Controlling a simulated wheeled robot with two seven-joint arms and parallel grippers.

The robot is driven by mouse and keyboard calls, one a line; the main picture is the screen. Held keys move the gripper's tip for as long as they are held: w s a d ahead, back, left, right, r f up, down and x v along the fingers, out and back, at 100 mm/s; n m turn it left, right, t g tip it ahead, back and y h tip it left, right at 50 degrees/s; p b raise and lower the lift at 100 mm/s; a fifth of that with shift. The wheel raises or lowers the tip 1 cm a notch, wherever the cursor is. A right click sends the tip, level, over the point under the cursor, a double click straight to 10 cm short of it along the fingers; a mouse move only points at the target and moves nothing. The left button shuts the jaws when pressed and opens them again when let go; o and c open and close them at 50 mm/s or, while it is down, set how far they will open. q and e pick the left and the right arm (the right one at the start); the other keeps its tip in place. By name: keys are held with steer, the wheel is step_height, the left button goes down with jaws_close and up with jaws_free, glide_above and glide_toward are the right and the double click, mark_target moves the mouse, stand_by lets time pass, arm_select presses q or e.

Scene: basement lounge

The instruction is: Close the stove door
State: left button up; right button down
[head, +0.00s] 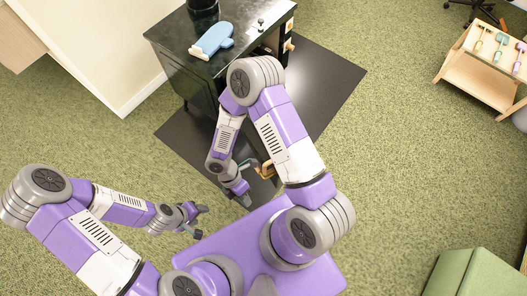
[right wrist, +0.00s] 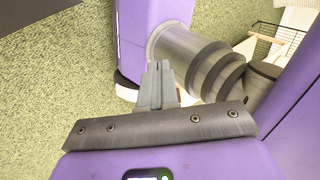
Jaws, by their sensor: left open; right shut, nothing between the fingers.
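The stove (head: 178,62) is a dark box with a black top at the upper middle of the head view. Wooden knobs (head: 289,45) show on its right side. An orange handle (head: 265,170) on a dark panel shows between my right arm's links; it looks like the stove door standing out from the body, but most of it is hidden. My right gripper (head: 243,190) is shut and empty, just left of this handle; whether they touch is unclear. Its closed fingers also show in the right wrist view (right wrist: 158,85). My left gripper (head: 194,220) is open, over the carpet at lower left.
A blue oven mitt (head: 212,40) lies on the stove top. A dark mat (head: 335,75) lies under the stove. A wooden rack (head: 480,75) stands at the upper right and a green seat (head: 475,273) at the lower right. Carpet between them is clear.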

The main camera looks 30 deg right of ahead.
steer(key=w+d+r+n+t+h, duration=0.2)
steer(key=w+r+n+t+h, duration=0.15)
steer(key=w+n, duration=0.3)
steer(key=w+d+r+n+t+h, duration=0.1)
steer(key=w+r+n+t+h, duration=0.2)
steer(key=w+n+h, duration=0.4)
steer(key=s+d+f+y+b, duration=0.1)
steer(key=d+f+y+b, duration=0.1)
steer(key=d+f, duration=0.5)
steer(key=shift+d+n+b, duration=0.35)
steer(key=shift+d, duration=1.85)
steer(key=shift+s+d, duration=0.1)
steer(key=shift+d, duration=0.05)
